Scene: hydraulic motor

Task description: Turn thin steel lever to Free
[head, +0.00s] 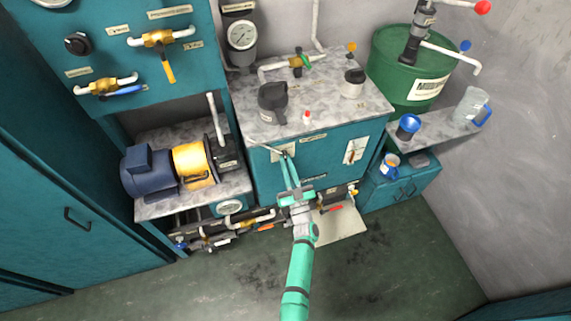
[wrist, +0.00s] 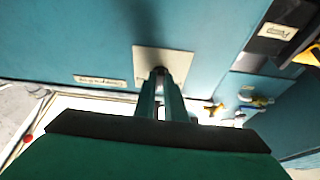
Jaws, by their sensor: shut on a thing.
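A thin steel lever (head: 264,147) shows in the head view as a slim pale rod at the small pale plate (head: 278,157) on the teal cabinet's front, below the countertop. My gripper (head: 286,158) reaches up to this plate, its fingers shut on the lever. In the wrist view my gripper (wrist: 160,82) has its two narrow fingers close together in front of the plate (wrist: 149,60). The fingers hide most of what is between them. The labels nearby are too small to read, so I cannot tell which position is Free.
A second plate with a small lever (head: 351,155) is to the right on the same front. Black knobs (head: 273,100) and a small red-topped part (head: 307,118) stand on the countertop (head: 330,113). A blue and yellow motor (head: 195,165) is left. Pipes and an open panel (head: 342,226) lie below.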

